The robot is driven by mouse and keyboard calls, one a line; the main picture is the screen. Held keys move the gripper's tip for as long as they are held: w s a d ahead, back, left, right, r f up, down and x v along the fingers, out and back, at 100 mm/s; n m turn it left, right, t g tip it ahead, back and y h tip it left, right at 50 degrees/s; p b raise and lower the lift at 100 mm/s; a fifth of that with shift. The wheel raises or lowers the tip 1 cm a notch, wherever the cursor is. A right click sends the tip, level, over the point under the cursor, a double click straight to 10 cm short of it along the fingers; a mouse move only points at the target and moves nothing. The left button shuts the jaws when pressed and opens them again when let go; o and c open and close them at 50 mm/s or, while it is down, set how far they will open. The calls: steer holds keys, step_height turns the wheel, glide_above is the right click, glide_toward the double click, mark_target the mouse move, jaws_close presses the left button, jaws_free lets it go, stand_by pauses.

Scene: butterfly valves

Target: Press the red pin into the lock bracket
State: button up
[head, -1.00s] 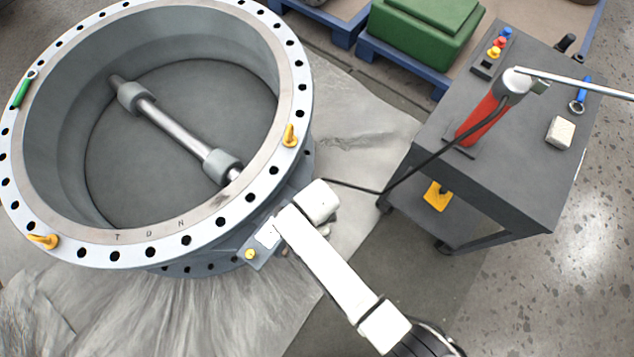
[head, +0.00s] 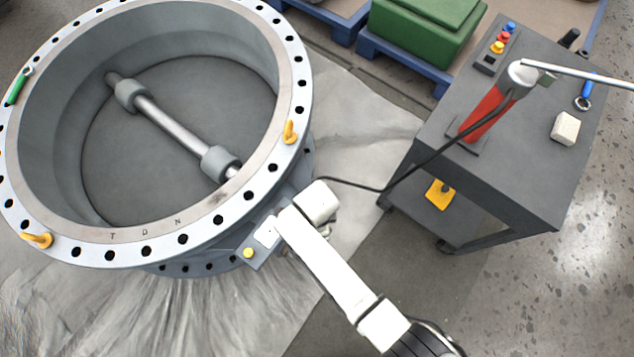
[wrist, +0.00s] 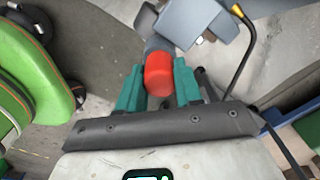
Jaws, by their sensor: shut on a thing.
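In the wrist view, my gripper (wrist: 158,80) has two teal fingers, one on each side of the red pin (wrist: 158,70), and is shut on it. The pin's rounded red end faces the camera. A grey cylindrical part lies just beyond it, in line with the pin and close to a blue-grey block (wrist: 190,20) that looks like the lock bracket. I cannot tell how deep the pin sits there. In the head view my white arm reaches to the side of the valve body (head: 290,205) and hides the fingers and pin.
The large valve ring (head: 145,250) fills the left, with yellow lifting eyes (head: 289,132) on its flange. A dark cart (head: 525,130) with a red hand pump (head: 485,112) stands right. A black hose (head: 415,160) runs from the pump towards the valve, close to my arm.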

steer(key=o, duration=1.6)
steer(key=shift+r, duration=0.1)
step_height(320, 180, up, 6)
steer(key=p, duration=0.6)
steer(key=s+d+r+n, duration=0.1)
steer(key=d+r+n, duration=0.3)
steer(key=d, duration=0.4)
steer(key=s+d+r+n, duration=0.2)
steer(key=d+r+n, duration=0.15)
steer(key=d, duration=0.35)
steer(key=s+d+r+n, duration=0.3)
steer(key=d+r, duration=0.1)
steer(key=s+d+r+n, duration=0.2)
steer(key=s+d+r, duration=0.2)
steer(key=s+d+r+n+t, duration=0.1)
steer(key=s+d+r+n, duration=0.2)
steer(key=s+d+r, duration=0.1)
steer(key=shift+r+n, duration=0.2)
steer(key=shift+n, duration=0.15)
